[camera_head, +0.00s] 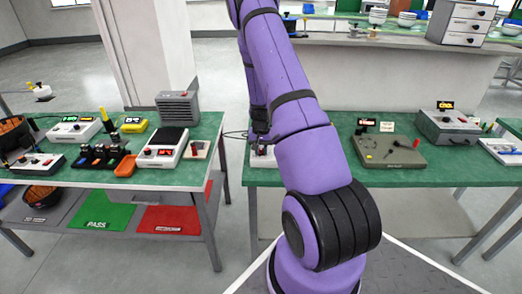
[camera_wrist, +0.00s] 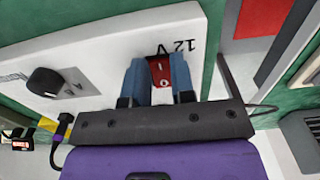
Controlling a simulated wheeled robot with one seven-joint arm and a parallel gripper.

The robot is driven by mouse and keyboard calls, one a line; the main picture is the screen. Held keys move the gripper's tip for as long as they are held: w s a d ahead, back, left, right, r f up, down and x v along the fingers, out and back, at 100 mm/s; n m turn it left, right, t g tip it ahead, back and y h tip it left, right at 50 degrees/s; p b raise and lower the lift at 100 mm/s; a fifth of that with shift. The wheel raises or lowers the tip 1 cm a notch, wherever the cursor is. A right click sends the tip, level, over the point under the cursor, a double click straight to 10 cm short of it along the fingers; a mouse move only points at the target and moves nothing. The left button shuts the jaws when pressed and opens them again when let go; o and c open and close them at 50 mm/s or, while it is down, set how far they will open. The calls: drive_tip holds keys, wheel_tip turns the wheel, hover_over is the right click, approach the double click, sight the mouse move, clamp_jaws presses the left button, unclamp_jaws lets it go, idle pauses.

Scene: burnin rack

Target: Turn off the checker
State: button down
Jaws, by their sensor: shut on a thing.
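A white panel marked "12V" (camera_wrist: 105,50) fills much of the wrist view, with a black knob (camera_wrist: 46,82) on its face. A red switch-like part (camera_wrist: 160,70) sits close to the "12V" mark. My gripper (camera_wrist: 158,78) has its two blue fingers shut on this red part, one on each side. In the head view, a white box (camera_head: 262,157) shows at the left end of the right-hand bench, mostly hidden behind my arm. The fingers are hidden in that view. I cannot read whether the switch is on or off.
The right green bench (camera_head: 350,178) also carries a grey-green panel (camera_head: 388,152) and a grey box with a lit display (camera_head: 447,127). The left bench (camera_head: 205,130) holds several instruments and an orange tray (camera_head: 125,166). A gap separates the benches. A cable runs near my gripper.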

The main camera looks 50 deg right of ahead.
sight(261, 149)
drive_tip(key=shift+w+d+r+g+y, duration=0.1)
drive_tip(key=shift+g+y, duration=0.4)
drive_tip(key=shift+y, duration=0.05)
drive_tip(key=shift+w+d+r+g+y, duration=0.1)
drive_tip(key=shift+g+y, duration=0.4)
drive_tip(key=shift+y, duration=0.05)
drive_tip(key=c, duration=1)
unclamp_jaws()
drive_tip(key=shift+o, duration=0.2)
drive_tip(key=v, duration=1)
drive_tip(key=shift+r, duration=0.35)
drive_tip(key=shift+w, duration=0.1)
